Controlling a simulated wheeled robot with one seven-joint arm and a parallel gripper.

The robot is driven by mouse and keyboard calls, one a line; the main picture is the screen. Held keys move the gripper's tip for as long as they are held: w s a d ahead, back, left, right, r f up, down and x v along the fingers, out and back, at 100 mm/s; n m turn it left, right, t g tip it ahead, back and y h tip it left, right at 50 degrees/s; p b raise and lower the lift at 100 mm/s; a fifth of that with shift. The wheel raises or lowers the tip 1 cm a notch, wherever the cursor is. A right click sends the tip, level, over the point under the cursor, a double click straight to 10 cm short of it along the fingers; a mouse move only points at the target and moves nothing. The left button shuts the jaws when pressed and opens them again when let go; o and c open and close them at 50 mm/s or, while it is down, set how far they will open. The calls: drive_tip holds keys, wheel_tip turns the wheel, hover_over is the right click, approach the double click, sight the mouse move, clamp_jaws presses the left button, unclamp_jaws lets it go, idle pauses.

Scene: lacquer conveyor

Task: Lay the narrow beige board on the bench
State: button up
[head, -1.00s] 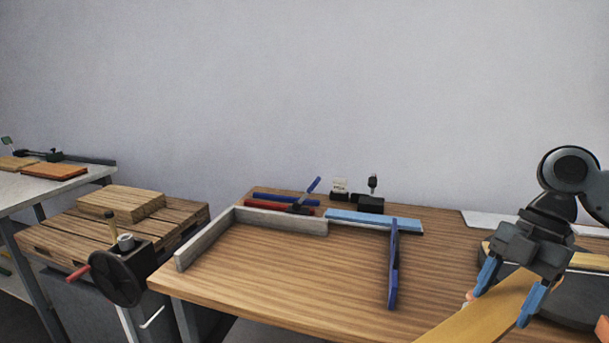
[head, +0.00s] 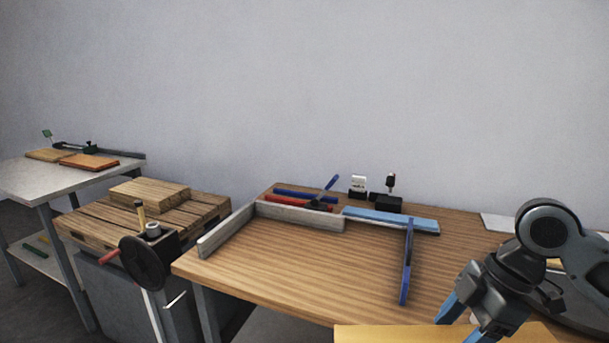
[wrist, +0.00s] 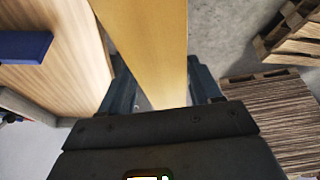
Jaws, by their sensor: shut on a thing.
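The narrow beige board (head: 440,334) shows at the bottom edge of the head view, partly cut off, in front of the bench. My gripper (head: 462,322) is shut on it, with blue fingers at its sides. In the wrist view the board (wrist: 150,45) runs up between the fingers of my gripper (wrist: 160,88), with the bench top (wrist: 75,85) to its left and floor to its right. The wooden bench (head: 290,265) has a clear area bounded by grey rails (head: 300,217) and a blue bar (head: 406,262). Whether the board touches the bench cannot be told.
Left of the bench stand a slatted stand with a wood block (head: 150,192) and a black handwheel (head: 145,262). Blue and red tools (head: 300,201), a light-blue strip (head: 390,219) and black blocks (head: 388,204) lie along the bench's back.

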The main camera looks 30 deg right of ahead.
drive_tip(key=shift+w+a+f+m+t+h, duration=0.5)
drive_tip(key=shift+w+a+f+m+h, duration=0.45)
drive_tip(key=shift+w+a+f+m, duration=3.05)
drive_tip(key=shift+w+a+f+m+t+h, duration=0.75)
drive_tip(key=shift+w+a+f+m, duration=1.15)
drive_tip(key=shift+w+a, duration=2.4)
drive_tip(key=s+a+f+b, duration=0.1)
drive_tip(key=s+f, duration=0.1)
drive_tip(key=f, duration=0.5)
drive_tip(key=s+a+f+b, duration=0.1)
drive_tip(key=s+f+b, duration=0.1)
drive_tip(key=f, duration=0.5)
drive_tip(key=shift+s+g, duration=0.3)
drive_tip(key=shift+g, duration=0.05)
